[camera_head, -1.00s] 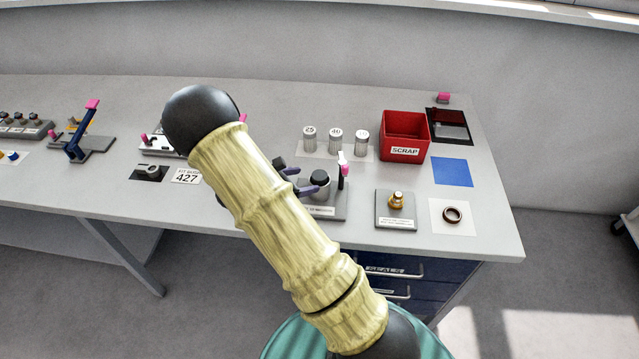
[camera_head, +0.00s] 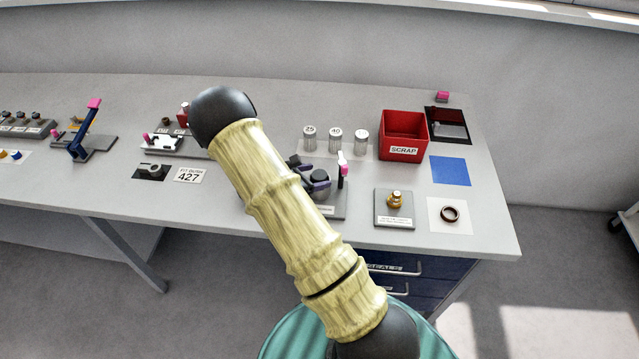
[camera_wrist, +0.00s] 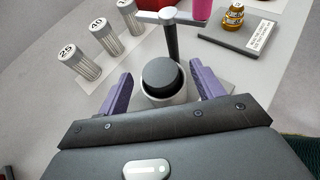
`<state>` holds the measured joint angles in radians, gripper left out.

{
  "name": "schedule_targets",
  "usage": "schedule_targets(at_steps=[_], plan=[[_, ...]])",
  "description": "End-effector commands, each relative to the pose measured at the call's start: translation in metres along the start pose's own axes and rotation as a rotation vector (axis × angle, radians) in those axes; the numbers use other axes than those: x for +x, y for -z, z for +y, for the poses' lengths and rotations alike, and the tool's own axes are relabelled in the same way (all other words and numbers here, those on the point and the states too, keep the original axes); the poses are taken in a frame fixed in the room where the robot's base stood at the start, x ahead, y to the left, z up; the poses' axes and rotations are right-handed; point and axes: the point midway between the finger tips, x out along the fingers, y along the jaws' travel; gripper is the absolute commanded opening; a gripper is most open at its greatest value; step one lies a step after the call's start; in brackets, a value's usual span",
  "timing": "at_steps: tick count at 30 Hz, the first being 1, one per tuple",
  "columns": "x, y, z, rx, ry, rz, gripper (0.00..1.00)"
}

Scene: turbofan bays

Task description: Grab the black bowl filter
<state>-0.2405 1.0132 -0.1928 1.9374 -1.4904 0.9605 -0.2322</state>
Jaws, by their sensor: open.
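The black bowl filter (camera_wrist: 160,74) shows in the wrist view as a round dark cap on a light grey cylinder. It stands in a grey fixture beneath a T-shaped post with a pink end. It also shows in the head view (camera_head: 320,175), partly hidden by my gripper. My gripper (camera_wrist: 161,82) is open, with one purple finger on each side of the black cap and visible gaps between. I cannot tell how far the fingertips reach down beside it. In the head view my arm covers part of the fixture's left side.
Several numbered metal cylinders (camera_head: 335,140) stand behind the fixture. A red scrap bin (camera_head: 402,135) is at the back right. A brass fitting (camera_head: 395,200) on a grey plate and a brown ring (camera_head: 450,213) lie to the right. The fixture's pink-ended post (camera_head: 343,170) stands close to my gripper.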

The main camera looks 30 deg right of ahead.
Motion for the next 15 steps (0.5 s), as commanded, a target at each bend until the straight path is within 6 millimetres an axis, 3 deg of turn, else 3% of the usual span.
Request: schedule_targets(at_steps=[5,13,15], plan=[[-0.0002,-0.0001,0.0000,0.000,0.000,0.000,0.67],[-0.0003,-0.0001,0.0000,0.000,0.000,0.000,0.14],[-0.0003,-0.0006,0.0001,0.001,0.000,-0.001,0.13]])
